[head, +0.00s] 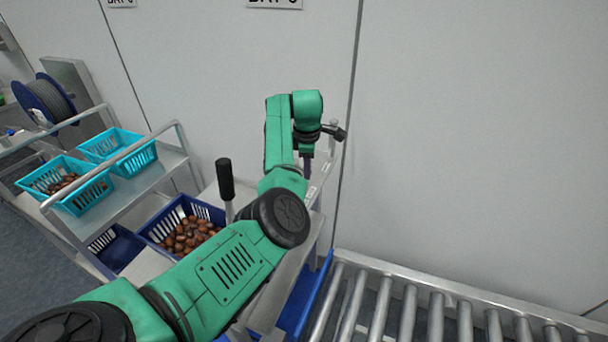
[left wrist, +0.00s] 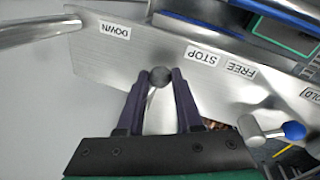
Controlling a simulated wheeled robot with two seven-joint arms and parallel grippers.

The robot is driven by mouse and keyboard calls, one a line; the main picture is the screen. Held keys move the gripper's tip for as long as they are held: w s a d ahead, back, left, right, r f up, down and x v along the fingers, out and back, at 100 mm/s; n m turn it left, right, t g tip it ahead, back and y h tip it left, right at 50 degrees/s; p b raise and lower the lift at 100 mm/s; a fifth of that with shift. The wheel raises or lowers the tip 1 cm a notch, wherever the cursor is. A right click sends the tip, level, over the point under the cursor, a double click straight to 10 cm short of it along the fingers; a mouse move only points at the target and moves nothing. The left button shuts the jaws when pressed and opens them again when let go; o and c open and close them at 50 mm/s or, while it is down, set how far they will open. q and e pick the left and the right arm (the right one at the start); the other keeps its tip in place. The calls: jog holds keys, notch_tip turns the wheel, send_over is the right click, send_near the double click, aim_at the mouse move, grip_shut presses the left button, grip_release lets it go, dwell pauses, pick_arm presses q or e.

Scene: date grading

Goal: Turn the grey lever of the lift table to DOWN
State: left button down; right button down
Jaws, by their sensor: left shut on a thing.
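The round dark grey knob of the grey lever (left wrist: 160,74) shows in the left wrist view between the fingertips of my left gripper (left wrist: 161,80), which is shut on it. The knob lies between the DOWN label (left wrist: 115,30) and the STOP label (left wrist: 204,55) on the metal panel (left wrist: 95,62); the lever's shaft is mostly hidden. In the head view my left gripper (head: 307,166) points down at the lift table's panel (head: 318,188), and the lever cannot be made out there. My right gripper is not in view.
A second lever with a blue knob (left wrist: 294,130) stands near the FREE label (left wrist: 238,69). In the head view, a dark blue crate of dates (head: 155,232), teal crates (head: 140,158) on a cart, a black-gripped handle (head: 225,180) and a roller conveyor (head: 440,300) surround my arm.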

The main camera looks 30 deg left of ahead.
pick_arm(q)
jog(key=shift+w+d+n+y+b, duration=0.15)
jog(key=shift+w+n+b, duration=0.25)
jog(key=shift+n, duration=0.35)
jog(key=shift+w+a+n+y+b, duration=0.15)
jog(key=shift+w+n+b, duration=0.2)
jog(key=shift+n, duration=0.4)
jog(key=shift+d, duration=0.1)
jog(key=c, duration=0.6)
grip_release()
jog(key=b+v, duration=0.2)
jog(key=v, duration=1.2)
jog(key=shift+r, duration=0.3)
